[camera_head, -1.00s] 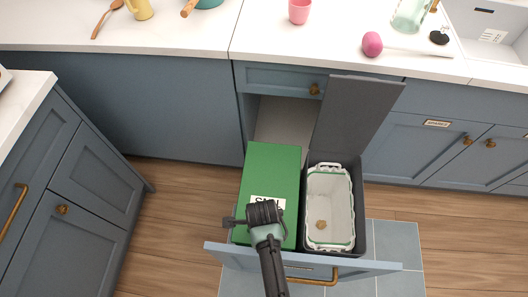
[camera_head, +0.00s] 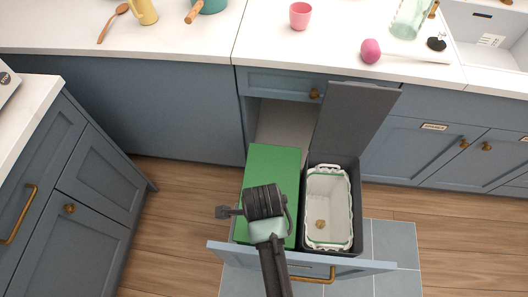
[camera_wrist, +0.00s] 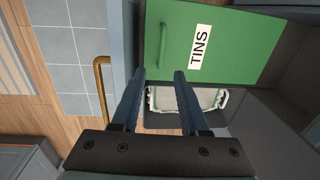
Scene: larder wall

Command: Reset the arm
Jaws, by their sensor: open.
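My gripper (camera_wrist: 160,76) is open and empty in the wrist view, its two dark fingers apart. Beyond the fingers are the green lid marked TINS (camera_wrist: 235,35) and part of the white-lined bin. In the head view my wrist is above the front part of the green-lidded bin (camera_head: 272,165) and covers its label; the fingertips cannot be made out clearly there.
The pull-out drawer (camera_head: 375,266) is open, with a brass handle (camera_head: 313,281). Beside the green bin is an open dark bin (camera_head: 356,205) with a white liner (camera_head: 329,185), a small brown item (camera_head: 320,224) inside, and a raised grey lid (camera_head: 353,122). Counters hold a pink cup (camera_head: 300,15) and other items.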

